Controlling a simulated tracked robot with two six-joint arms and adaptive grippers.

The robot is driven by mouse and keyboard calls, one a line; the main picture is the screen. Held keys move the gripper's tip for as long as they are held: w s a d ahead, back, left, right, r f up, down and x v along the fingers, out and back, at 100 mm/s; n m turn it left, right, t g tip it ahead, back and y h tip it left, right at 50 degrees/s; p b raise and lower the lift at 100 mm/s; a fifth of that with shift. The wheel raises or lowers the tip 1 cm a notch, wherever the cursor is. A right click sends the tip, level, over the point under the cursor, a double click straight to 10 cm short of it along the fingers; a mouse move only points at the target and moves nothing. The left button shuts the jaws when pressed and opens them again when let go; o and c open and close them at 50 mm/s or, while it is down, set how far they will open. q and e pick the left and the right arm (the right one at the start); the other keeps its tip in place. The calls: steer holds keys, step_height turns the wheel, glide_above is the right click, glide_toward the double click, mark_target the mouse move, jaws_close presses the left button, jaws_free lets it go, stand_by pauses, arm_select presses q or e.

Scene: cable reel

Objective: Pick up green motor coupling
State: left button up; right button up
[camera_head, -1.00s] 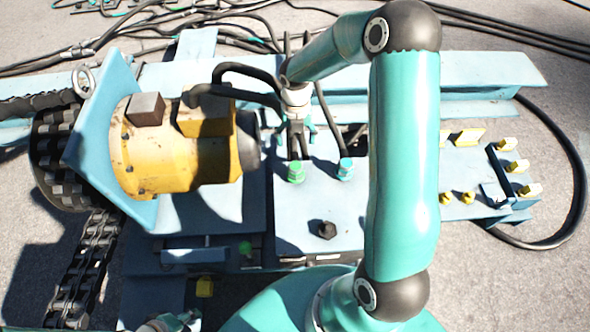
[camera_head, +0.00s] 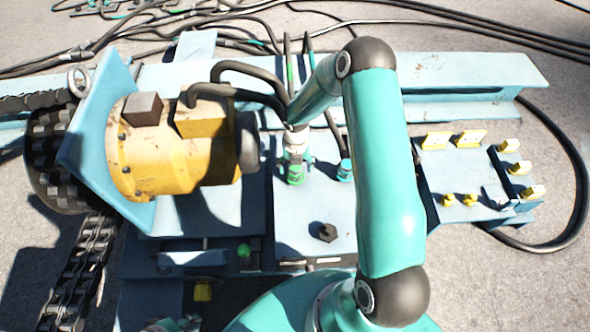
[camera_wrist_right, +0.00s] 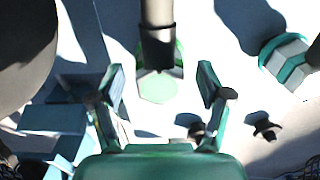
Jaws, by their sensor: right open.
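The green motor coupling (camera_head: 295,178) stands on the light-blue plate right of the yellow motor. In the right wrist view its green hexagonal face (camera_wrist_right: 158,86) shows, with a dark-collared cylinder above it in the picture. My right gripper (camera_head: 296,160) is at the coupling in the head view, its lower part overlapping it. In the wrist view my right gripper (camera_wrist_right: 160,88) is open, one finger on each side of the coupling, with gaps on both sides. Height between fingertips and coupling is hard to judge. My left gripper cannot be made out.
A blue coupling (camera_head: 345,170) stands close to the right. The yellow motor (camera_head: 165,150) and its black hoses (camera_head: 235,72) are close on the left. A dark bolt (camera_head: 324,232) sits in front on the plate. Yellow fittings (camera_head: 455,138) are further right.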

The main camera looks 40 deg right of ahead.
steer(key=shift+f, duration=0.85)
steer(key=shift+c, duration=0.3)
steer(key=c, duration=1.3)
steer(key=shift+w+r, duration=0.1)
steer(key=shift+r, duration=0.1)
